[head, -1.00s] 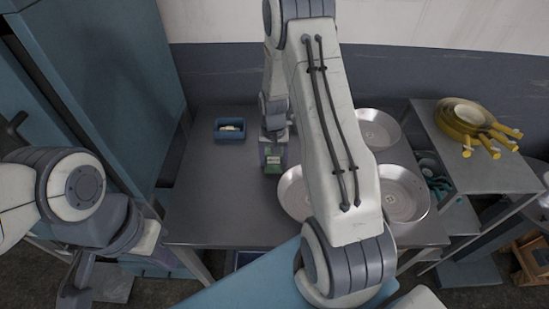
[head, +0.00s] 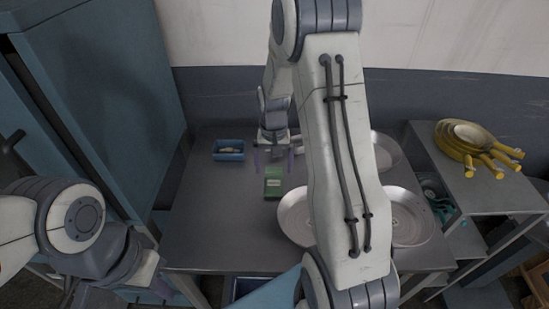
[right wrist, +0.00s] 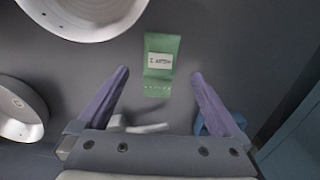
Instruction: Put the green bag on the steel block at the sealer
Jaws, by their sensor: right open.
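The green bag (head: 273,182), with a pale label, lies on the grey table (head: 210,215), left of the nearest pan. It also shows in the right wrist view (right wrist: 161,62), just beyond the fingertips. My right gripper (head: 274,163) is open and empty, behind the bag in the head view; its two purple fingers are spread wide and apart from the bag in the right wrist view (right wrist: 160,73). My left gripper (head: 145,270) is low at the left; its fingers are not clear. I cannot make out the steel block or the sealer for certain.
A small blue bin (head: 228,157) holding something pale stands at the back left. Steel pans (head: 296,222) lie on the right, partly behind my right arm. Yellow pans (head: 458,150) are stacked on a side shelf. A blue cabinet (head: 95,100) bounds the left.

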